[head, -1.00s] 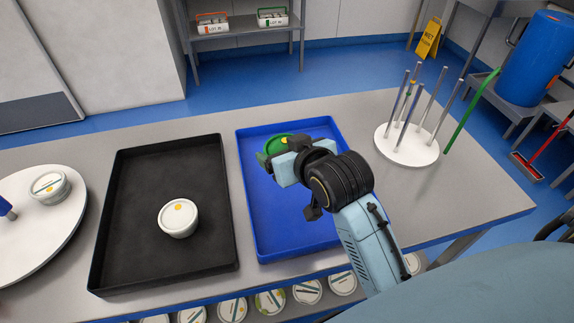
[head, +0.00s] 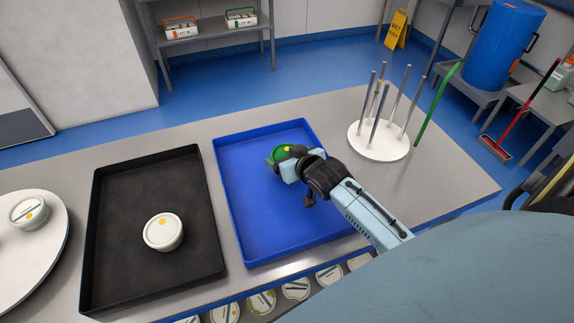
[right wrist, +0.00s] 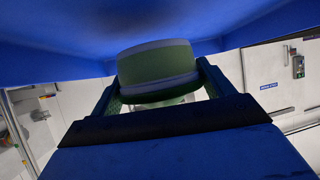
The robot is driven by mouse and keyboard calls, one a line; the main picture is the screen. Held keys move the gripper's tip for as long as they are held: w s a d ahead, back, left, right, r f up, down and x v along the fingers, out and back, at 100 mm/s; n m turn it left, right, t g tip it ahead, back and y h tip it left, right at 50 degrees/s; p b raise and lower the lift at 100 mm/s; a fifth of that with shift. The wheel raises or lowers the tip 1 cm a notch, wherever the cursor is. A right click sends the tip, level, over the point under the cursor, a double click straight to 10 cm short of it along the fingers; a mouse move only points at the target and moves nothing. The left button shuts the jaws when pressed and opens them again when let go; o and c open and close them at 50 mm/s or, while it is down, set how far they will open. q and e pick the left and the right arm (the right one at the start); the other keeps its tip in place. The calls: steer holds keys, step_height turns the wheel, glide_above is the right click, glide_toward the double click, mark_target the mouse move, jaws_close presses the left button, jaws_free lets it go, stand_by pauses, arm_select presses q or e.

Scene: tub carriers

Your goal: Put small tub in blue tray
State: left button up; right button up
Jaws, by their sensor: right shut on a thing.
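A small green tub (head: 283,151) is in my right gripper (head: 284,161), over the far right part of the blue tray (head: 243,226). In the right wrist view the tub (right wrist: 157,73) sits between the two fingers, and the gripper (right wrist: 158,92) is shut on it. A blue surface with a dark shadow lies close to the tub there; I cannot tell whether they touch. The gripper hides part of the tub in the head view. My left gripper is not in view.
A black tray (head: 118,225) holding a white-lidded tub (head: 163,232) stands left of the blue tray. A white round plate (head: 40,262) with another tub (head: 30,213) is at far left. A white base with upright rods (head: 378,141) stands at the right.

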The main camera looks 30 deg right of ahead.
steer(key=shift+f, duration=1.4)
steer(key=shift+f, duration=0.1)
steer(key=o, duration=1.1)
steer(key=shift+c, duration=0.2)
steer(key=p+v, duration=0.1)
steer(key=v, duration=1.1)
